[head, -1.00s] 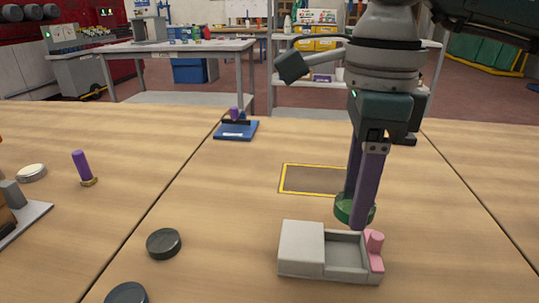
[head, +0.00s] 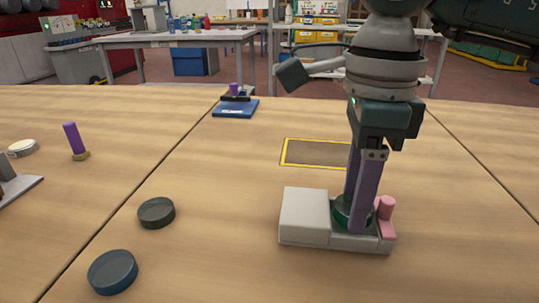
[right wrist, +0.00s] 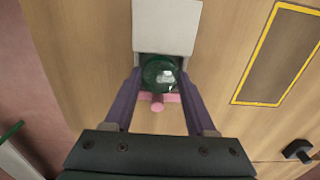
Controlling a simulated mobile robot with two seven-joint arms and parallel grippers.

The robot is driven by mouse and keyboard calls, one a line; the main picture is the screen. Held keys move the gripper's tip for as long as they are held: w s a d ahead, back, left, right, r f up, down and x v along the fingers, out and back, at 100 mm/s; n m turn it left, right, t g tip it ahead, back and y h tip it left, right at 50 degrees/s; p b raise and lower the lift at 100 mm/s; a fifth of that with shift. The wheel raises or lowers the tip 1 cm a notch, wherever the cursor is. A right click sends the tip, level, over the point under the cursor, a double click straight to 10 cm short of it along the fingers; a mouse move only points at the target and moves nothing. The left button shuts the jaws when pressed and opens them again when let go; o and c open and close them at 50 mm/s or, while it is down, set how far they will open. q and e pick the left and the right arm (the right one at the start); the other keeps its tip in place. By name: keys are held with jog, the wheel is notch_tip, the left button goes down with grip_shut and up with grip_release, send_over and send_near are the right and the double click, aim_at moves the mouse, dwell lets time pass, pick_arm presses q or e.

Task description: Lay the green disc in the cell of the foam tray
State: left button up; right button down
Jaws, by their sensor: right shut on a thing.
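The green disc (head: 341,212) is between the purple fingers of my right gripper (head: 357,218), which is shut on it. The disc is low in the open cell of the foam tray (head: 304,218), next to the tray's raised pale block. Whether it touches the cell floor I cannot tell. In the right wrist view the green disc (right wrist: 160,72) shows between the fingertips (right wrist: 159,80), with the tray's pale block (right wrist: 164,28) beyond it. My left gripper is not in view.
Two dark discs (head: 156,213) (head: 112,272) lie left of the tray. A yellow-bordered rectangle (head: 318,153) is marked behind it. A blue stand (head: 236,108), a purple peg (head: 74,139) and a white-topped disc (head: 22,148) are farther off. The table between is clear.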

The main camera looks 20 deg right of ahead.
dwell(0.3)
jog(key=shift+c, duration=1.9)
grip_release()
jog(key=shift+o, duration=1.2)
jog(key=shift+r, duration=0.15)
jog(key=shift+r+p, duration=1.55)
jog(key=shift+r, duration=0.3)
jog(key=shift+r+p, duration=1.5)
jog(key=shift+r, duration=0.6)
